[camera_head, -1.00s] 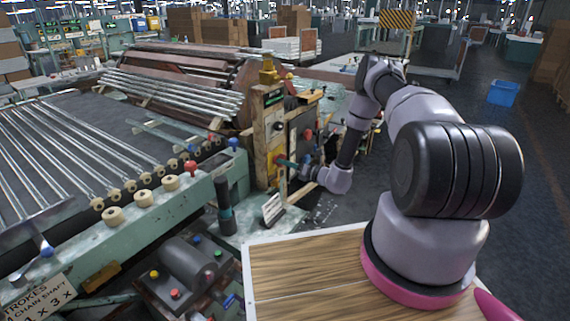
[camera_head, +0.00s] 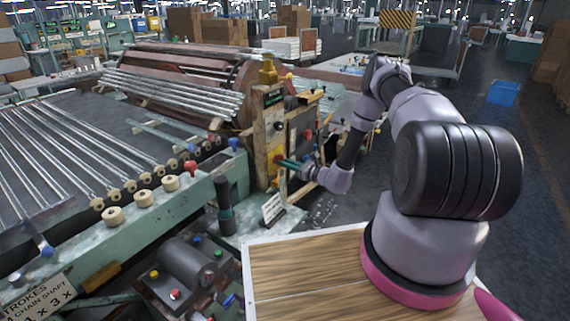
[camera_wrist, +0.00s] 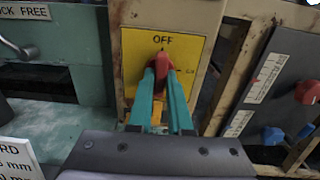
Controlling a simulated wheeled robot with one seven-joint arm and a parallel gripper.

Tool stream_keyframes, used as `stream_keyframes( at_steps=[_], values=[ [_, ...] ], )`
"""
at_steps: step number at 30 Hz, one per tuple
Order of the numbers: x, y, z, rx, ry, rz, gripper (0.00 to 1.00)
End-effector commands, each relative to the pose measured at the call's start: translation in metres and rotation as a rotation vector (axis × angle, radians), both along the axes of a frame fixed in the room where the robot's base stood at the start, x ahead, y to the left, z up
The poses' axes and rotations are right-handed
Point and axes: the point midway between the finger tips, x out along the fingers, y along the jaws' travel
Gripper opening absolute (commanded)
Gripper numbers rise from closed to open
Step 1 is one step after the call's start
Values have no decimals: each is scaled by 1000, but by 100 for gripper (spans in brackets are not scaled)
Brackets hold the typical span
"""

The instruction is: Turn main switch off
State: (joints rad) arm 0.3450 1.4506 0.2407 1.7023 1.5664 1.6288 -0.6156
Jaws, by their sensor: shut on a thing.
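The main switch is a red knob (camera_wrist: 162,66) on a yellow plate (camera_wrist: 190,48) marked OFF at the top, with another mark to the right, in the wrist view. My gripper (camera_wrist: 163,78) has two teal fingers shut on the red knob from both sides. The knob stands upright, with its upper end toward OFF. In the head view my gripper (camera_head: 284,162) reaches the front of the tan control post (camera_head: 262,135); the knob itself is mostly hidden there.
A dark panel (camera_wrist: 290,75) with another red knob (camera_wrist: 308,92) and blue knobs stands close on the right. A white sign (camera_wrist: 18,158) is at lower left. The machine bed with glass tubes (camera_head: 70,150) lies left of the post.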

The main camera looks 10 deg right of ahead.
Motion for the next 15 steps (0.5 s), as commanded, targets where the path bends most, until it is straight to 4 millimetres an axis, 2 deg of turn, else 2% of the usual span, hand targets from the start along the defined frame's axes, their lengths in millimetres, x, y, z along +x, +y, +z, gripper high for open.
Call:
stream_keyframes(
  at_steps=[11,12,14,15],
  values=[
    [-2,-1,-3,-7,1,1,0],
    [-2,-1,-3,-7,1,1,25],
    [-2,-1,-3,-7,1,0,48],
    [-1,-1,-2,-6,1,0,48]
  ],
)
